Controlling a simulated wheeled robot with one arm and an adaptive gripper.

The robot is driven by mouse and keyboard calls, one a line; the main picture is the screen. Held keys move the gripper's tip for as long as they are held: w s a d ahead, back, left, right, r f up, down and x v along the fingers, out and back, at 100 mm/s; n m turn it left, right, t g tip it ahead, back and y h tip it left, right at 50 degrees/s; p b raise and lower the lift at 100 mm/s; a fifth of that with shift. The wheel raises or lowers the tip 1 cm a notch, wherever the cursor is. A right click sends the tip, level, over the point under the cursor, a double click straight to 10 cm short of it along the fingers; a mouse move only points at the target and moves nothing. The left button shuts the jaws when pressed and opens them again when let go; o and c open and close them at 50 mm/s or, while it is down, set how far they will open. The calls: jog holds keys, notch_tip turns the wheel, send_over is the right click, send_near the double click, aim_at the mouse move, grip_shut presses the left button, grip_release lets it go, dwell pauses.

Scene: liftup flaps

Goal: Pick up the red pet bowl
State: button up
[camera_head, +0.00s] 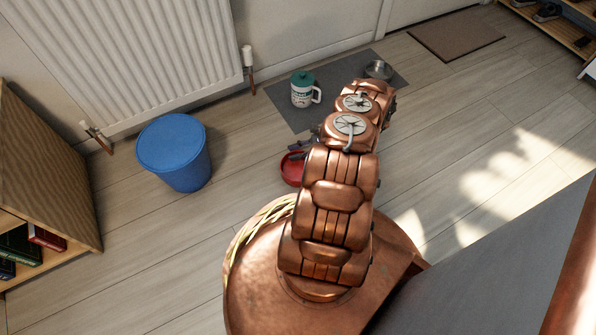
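The red pet bowl (291,170) sits on the wooden floor in the middle of the head view, just in front of the grey mat. My copper arm covers its right side. My gripper (297,150) shows only as small dark parts at the bowl's upper rim, left of the arm. The arm hides most of the gripper. I cannot tell whether its fingers are open or shut, or whether they touch the bowl.
A grey mat (285,107) behind the bowl bears a white mug with a green lid (303,90) and a metal bowl (378,69). A blue bin (174,152) stands left, below the radiator (150,45). A wooden bookshelf (45,175) is at far left. Floor between bin and bowl is clear.

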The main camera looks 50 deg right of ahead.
jog(key=shift+c, duration=0.4)
grip_shut()
jog(key=shift+r, duration=0.1)
